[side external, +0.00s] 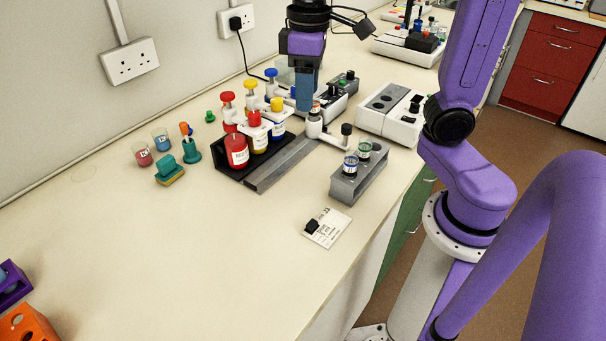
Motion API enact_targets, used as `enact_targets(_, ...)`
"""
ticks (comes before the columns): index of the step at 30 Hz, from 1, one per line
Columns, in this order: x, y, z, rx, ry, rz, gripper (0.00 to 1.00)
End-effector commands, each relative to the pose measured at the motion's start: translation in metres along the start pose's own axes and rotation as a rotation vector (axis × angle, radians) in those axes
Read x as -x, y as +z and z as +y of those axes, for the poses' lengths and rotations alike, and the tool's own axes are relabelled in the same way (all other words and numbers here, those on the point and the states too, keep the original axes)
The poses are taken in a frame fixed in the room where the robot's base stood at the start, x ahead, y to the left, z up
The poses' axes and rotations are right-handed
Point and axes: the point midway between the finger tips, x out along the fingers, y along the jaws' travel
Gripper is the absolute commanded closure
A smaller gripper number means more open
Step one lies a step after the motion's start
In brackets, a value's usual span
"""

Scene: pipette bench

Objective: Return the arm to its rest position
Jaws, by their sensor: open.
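My gripper (304,105) is at the back middle of the bench, pointing down with its blue fingers. It is open, and I see nothing held in it. The fingertips are close behind a small white holder (314,128) and to the right of the bottles; whether they touch anything is unclear. My purple arm rises from the right side of the bench.
A grey block (358,184) with two vials stands at the bench's right edge. A white device (385,112) and a socket with a black cable (236,21) are near. The front bench is mostly clear.

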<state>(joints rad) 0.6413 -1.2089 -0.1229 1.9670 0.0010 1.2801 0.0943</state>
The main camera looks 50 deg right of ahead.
Motion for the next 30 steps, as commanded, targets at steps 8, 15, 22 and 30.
enact_targets(8, -0.045, 0.065, -0.045, 0.296, -0.005, 0.003, 0.46)
enact_targets(15, -0.078, 0.122, -0.064, 0.52, -0.01, 0.008, 0.46)
enact_targets(22, -0.092, 0.148, -0.068, 0.618, -0.013, 0.011, 0.46)
enact_targets(30, -0.093, 0.15, -0.068, 0.626, -0.014, 0.012, 0.46)
